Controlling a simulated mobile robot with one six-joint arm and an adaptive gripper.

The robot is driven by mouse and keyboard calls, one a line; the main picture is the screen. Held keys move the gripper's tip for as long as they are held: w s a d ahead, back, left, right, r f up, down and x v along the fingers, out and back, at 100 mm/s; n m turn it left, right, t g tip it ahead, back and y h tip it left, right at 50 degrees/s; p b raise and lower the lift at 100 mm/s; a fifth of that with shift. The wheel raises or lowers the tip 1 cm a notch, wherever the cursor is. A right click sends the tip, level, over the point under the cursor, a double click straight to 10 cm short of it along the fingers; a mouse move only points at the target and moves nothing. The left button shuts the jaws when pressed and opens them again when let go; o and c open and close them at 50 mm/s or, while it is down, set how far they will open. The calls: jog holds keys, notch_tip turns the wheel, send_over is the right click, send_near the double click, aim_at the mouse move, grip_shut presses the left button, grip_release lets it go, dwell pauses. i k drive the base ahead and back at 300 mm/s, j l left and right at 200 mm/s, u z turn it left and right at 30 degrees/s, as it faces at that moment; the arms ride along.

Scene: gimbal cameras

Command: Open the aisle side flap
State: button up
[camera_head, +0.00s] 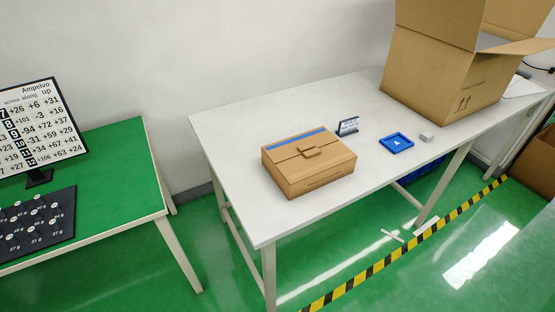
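A small brown cardboard box (308,180) sits on the white table, left of the table's middle. Its top looks closed, with a raised tab at the centre and a blue strip along the back edge. A large cardboard box (432,75) stands at the table's far right end. Its top is open: one flap (437,20) stands up on the near left side, and another flap (518,46) sticks out to the right. Which flap is the aisle side one is not marked. My gripper is not in view.
A blue tray (397,144) marked A, a small grey block (427,136) and a small sign (348,126) lie between the boxes. A green table (125,165) with a number board (38,125) stands at left. Yellow-black tape (400,252) crosses the open green floor.

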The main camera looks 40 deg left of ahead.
aim_at(312, 162)
jog(key=u, duration=1.4)
jog(key=i+l, duration=0.15)
jog(key=i, duration=0.5)
jog(key=i+l+z, duration=0.1)
jog(key=i, duration=0.55)
